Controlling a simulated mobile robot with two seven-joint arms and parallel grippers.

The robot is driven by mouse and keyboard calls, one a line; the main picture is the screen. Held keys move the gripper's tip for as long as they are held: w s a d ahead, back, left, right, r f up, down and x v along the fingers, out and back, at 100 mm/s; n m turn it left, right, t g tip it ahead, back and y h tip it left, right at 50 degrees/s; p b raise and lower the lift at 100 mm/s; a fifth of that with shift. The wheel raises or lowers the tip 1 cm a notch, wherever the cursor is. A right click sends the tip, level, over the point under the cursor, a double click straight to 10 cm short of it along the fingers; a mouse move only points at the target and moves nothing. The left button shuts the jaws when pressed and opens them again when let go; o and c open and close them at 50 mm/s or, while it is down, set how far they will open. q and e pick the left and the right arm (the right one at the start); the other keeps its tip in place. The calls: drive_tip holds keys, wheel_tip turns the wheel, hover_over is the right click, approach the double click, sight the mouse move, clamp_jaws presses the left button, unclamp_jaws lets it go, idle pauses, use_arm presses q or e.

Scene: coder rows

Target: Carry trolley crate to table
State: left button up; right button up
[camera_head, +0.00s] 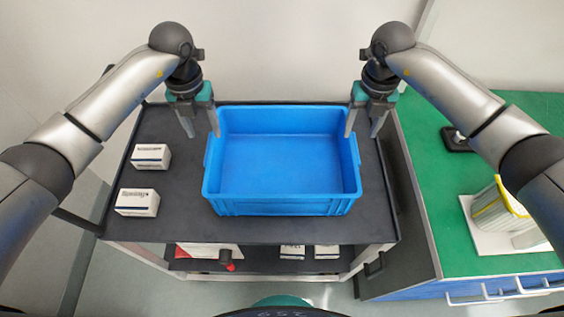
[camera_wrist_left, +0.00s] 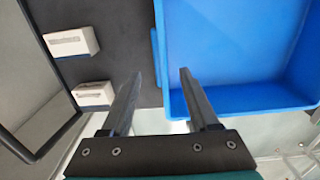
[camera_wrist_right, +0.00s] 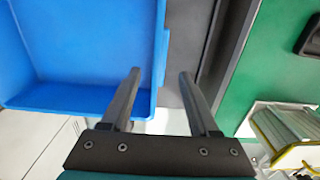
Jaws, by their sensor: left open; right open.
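An empty blue crate (camera_head: 280,205) stands upright on the dark top of the trolley (camera_head: 165,225). My left gripper (camera_head: 202,135) is open and points down at the crate's left wall. In the left wrist view its fingers (camera_wrist_left: 158,72) lie either side of the rim of the crate (camera_wrist_left: 230,98). My right gripper (camera_head: 362,135) is open at the crate's right wall. In the right wrist view its fingers (camera_wrist_right: 160,72) also lie either side of the rim of the crate (camera_wrist_right: 75,97). I cannot tell whether any finger touches the crate. The table (camera_head: 440,215) has a green top and stands right of the trolley.
Two small white boxes (camera_head: 151,157) (camera_head: 137,203) lie on the trolley left of the crate. More boxes (camera_head: 292,252) are on its lower shelf. A yellow-striped item (camera_head: 497,212) and a black object (camera_head: 457,140) stand on the table. The table's near left area is bare.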

sight(210, 147)
use_arm(q)
wheel_tip(210, 147, down, 8)
drive_tip(key=shift+r, duration=0.25)
use_arm(e)
wheel_tip(210, 147, down, 8)
drive_tip(key=shift+r, duration=0.25)
use_arm(q)
clamp_jaws()
use_arm(e)
clamp_jaws()
use_arm(q)
drive_tip(key=shift+w+r, duration=0.1)
use_arm(e)
drive_tip(key=shift+w+r, duration=0.1)
drive_tip(key=shift+r, duration=0.05)
idle(0.4)
